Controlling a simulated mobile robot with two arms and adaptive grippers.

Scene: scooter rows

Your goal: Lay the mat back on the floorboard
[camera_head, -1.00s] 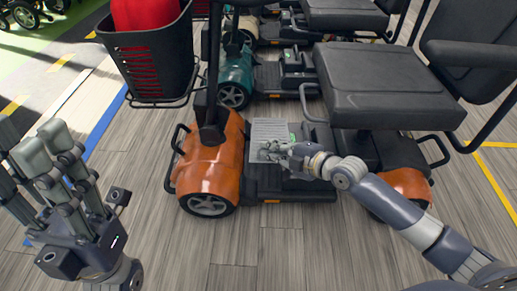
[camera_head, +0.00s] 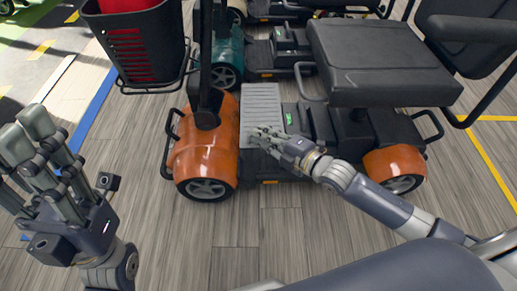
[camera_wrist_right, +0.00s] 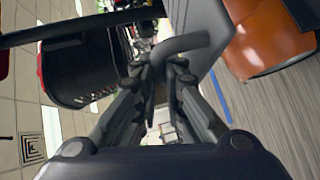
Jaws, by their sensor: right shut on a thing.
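The mat (camera_head: 261,101) is a light grey ridged rectangle in the head view. It lies over the floorboard (camera_head: 292,157) of the orange scooter, between the orange front cover (camera_head: 207,150) and the seat post. Whether it rests fully on the board or is slightly raised, I cannot tell. My right gripper (camera_head: 258,136) is shut on the mat's near end, hiding part of it. In the right wrist view my fingers (camera_wrist_right: 165,72) are close together beside a grey surface. My left gripper (camera_head: 22,130) is raised at the left, open and empty, away from the scooter.
The black seat (camera_head: 380,62) overhangs the floorboard on the right. The steering column and black basket (camera_head: 135,45) stand on the left. A teal scooter (camera_head: 222,62) is parked behind. The wooden floor (camera_head: 190,235) in front is clear.

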